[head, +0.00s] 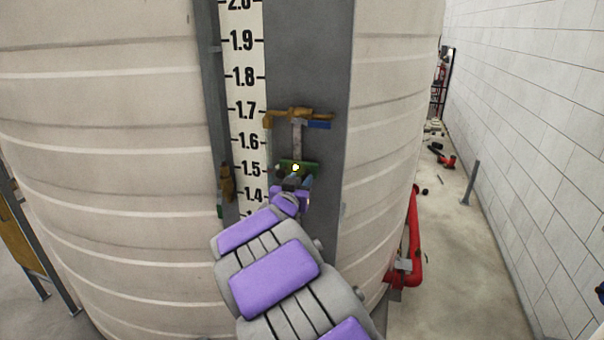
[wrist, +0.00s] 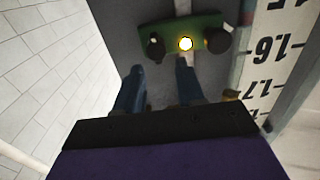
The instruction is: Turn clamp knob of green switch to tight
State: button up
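The green switch (head: 312,166) is mounted on the grey panel of the tank, below a brass valve. In the wrist view the green switch (wrist: 205,23) is a green bar with a round black knob (wrist: 155,49) at its left end and another black knob (wrist: 217,40) at its right end. A bright yellow-white spot (wrist: 186,43) glows between them. Which knob is the clamp knob, I cannot tell. My gripper (wrist: 159,64) is open, its two blue fingers apart, with the left knob just beyond the gap. In the head view my gripper (head: 297,181) is just below the switch.
A brass valve with a blue part (head: 298,115) sits above the switch. Another brass fitting (head: 226,183) is left of the number scale (head: 246,75). A red pipe (head: 414,235) stands at the tank's right.

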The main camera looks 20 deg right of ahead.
aim_at(305, 174)
jog(key=shift+p+x, duration=0.3)
jog(key=shift+x, duration=1.8)
jog(key=shift+s, duration=0.1)
grip_shut()
